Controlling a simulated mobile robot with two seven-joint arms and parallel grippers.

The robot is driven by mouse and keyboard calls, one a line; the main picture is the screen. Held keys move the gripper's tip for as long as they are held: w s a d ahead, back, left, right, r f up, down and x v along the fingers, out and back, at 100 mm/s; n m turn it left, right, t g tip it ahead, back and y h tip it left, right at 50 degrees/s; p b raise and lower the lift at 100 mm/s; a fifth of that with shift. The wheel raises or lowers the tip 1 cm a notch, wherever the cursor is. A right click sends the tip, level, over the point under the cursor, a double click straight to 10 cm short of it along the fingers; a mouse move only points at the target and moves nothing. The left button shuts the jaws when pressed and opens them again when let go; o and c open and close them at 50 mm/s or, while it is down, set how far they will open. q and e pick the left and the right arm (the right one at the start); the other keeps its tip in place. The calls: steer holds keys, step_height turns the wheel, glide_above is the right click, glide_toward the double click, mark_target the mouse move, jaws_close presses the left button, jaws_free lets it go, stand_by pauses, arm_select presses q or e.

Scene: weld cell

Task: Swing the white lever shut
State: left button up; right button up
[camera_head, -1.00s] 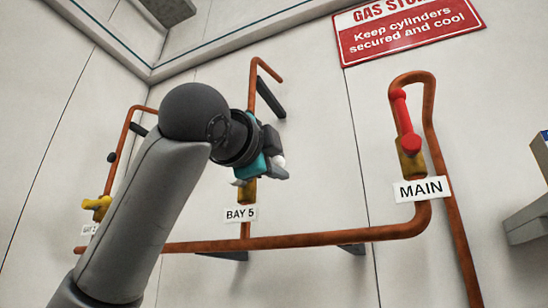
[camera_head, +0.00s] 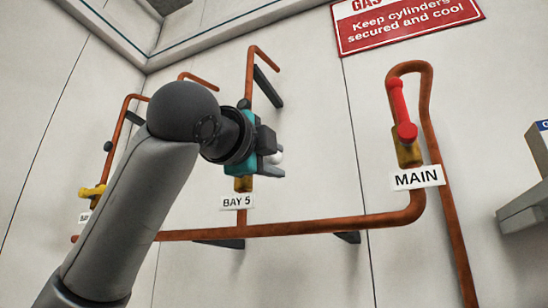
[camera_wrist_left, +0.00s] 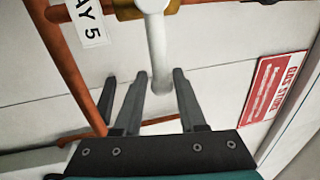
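The white lever (camera_wrist_left: 157,50) comes down from a brass valve at the top of the left wrist view. Its lower end lies between the fingers of my left gripper (camera_wrist_left: 159,75). These fingers are apart, with a gap visible on each side of the lever. In the head view only a white end of the lever (camera_head: 277,156) shows beside my left gripper (camera_head: 272,163), above the BAY 5 label (camera_head: 237,202). The gripper and wrist hide most of the lever and valve there. My right gripper is not in view.
A red lever (camera_head: 401,108) stands on the MAIN valve to the right. A yellow lever (camera_head: 92,191) is at the far left. A copper pipe (camera_head: 300,229) runs below the valves, and dark brackets (camera_head: 268,87) stick out from the wall.

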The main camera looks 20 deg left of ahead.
arm_select(q)
steer(key=shift+o, duration=0.6)
steer(key=shift+s, duration=0.25)
steer(key=s+f+b, duration=0.3)
steer(key=s+b, duration=0.1)
steer(key=s, duration=1)
steer(key=shift+s+a+b, duration=0.3)
steer(key=shift+b, duration=0.1)
steer(key=shift+w, duration=0.15)
